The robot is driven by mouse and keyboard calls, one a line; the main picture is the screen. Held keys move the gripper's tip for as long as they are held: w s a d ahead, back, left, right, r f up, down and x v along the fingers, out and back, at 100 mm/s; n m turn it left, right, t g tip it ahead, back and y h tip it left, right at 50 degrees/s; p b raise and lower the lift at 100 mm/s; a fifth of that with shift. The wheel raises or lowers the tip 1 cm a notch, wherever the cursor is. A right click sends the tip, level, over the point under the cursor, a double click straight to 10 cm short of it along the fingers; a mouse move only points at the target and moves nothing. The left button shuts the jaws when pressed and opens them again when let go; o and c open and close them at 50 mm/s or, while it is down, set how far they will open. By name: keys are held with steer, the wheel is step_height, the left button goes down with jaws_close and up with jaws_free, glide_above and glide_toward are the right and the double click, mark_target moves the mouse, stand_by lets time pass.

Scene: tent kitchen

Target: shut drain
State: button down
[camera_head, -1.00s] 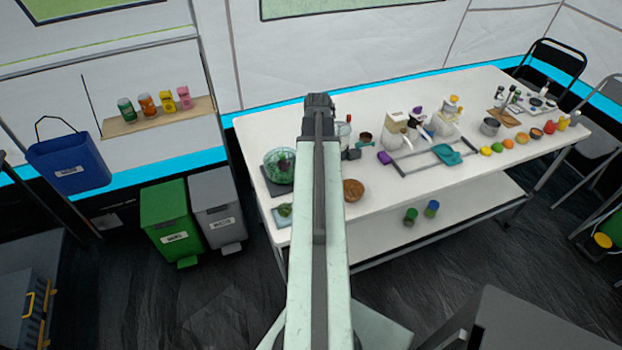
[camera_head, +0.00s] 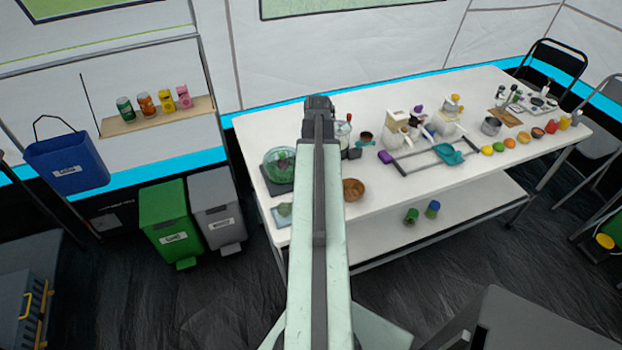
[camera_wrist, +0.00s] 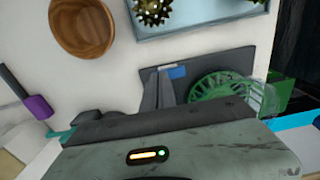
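I cannot pick out a part that is clearly a drain. A clear round bowl with a green basket (camera_head: 281,163) stands on a dark base at the table's left end, left of my arm. In the wrist view the green basket (camera_wrist: 222,87) lies right of centre on the dark base (camera_wrist: 238,59). My pale green arm reaches over the table in the head view, and its far end hides what lies behind it. In the wrist view my wrist body fills the bottom. Grey upright pieces stand just left of the basket; whether they are my fingers is unclear.
A wooden bowl (camera_head: 353,189) and a pale blue tray (camera_wrist: 210,22) with spiky items lie nearby. Several jars, machines and fruits stand along the table (camera_head: 400,180) to the right. Green (camera_head: 170,220) and grey (camera_head: 215,205) bins stand on the floor at left.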

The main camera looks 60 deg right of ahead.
steer(key=shift+f, duration=0.15)
step_height(320, 180, up, 7)
steer(key=p, duration=0.7)
stand_by(0.4)
